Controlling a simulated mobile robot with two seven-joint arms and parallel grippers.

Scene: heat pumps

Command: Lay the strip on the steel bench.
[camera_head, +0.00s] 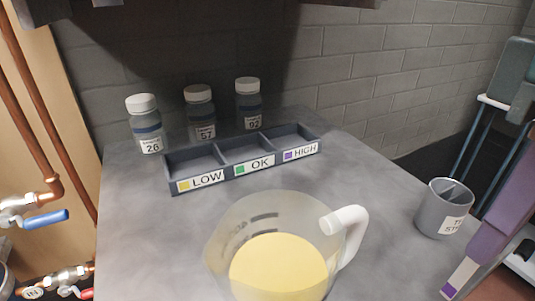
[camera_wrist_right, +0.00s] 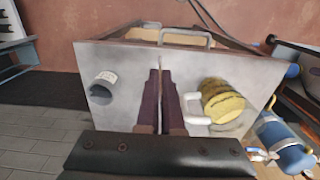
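The strip (camera_head: 450,289) shows as a thin pale piece with a purple patch at its end, below the tips of my right gripper (camera_head: 472,262) in the head view. The right fingers are shut on it; most of it is hidden between them. In the right wrist view the fingers (camera_wrist_right: 163,75) are nearly together with a thin light line between them. The steel bench (camera_head: 150,245) is a grey top. My right gripper is at its right side in the head view; I cannot tell whether the strip touches anything. My left gripper is not in view.
A clear jug (camera_head: 280,262) of yellow liquid stands at the front middle. A grey strip cup (camera_head: 440,212) stands right. A tray (camera_head: 236,172) marked LOW, OK, HIGH and three white-capped bottles (camera_head: 199,112) stand at the back. Bare bench lies between jug and cup, and left of the jug.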

